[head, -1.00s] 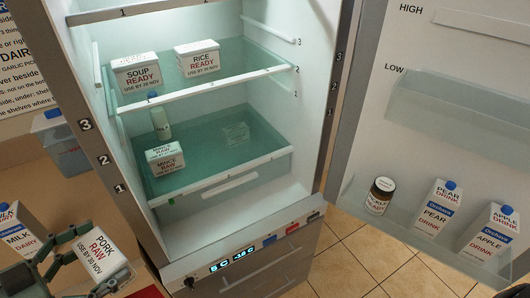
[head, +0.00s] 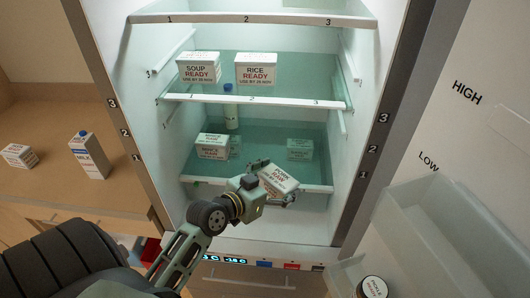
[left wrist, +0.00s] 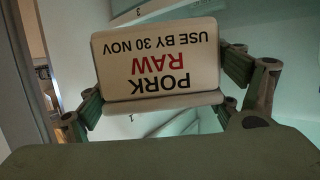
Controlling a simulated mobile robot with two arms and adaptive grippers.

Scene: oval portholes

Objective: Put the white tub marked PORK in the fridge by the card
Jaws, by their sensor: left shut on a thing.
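The white tub marked PORK RAW (head: 280,179) is in my left gripper (head: 271,184), tilted, at the front of the fridge's lowest visible shelf (head: 318,187). I cannot tell whether it touches the shelf. In the left wrist view the tub (left wrist: 160,58) sits between both fingers, its lettering upside down. On that shelf stand a MINCE RAW tub (head: 212,149) at left and a pale tub (head: 300,149) at right. The shelf above holds a SOUP READY tub (head: 198,69) and a RICE READY tub (head: 256,69). My right gripper and the card are out of view.
The open fridge door (head: 470,130) stands at right, with a pickle jar (head: 372,287) in its bin. A bottle (head: 231,110) stands behind the MINCE tub. A milk carton (head: 88,157) and a small white tub (head: 18,156) are on the counter at left.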

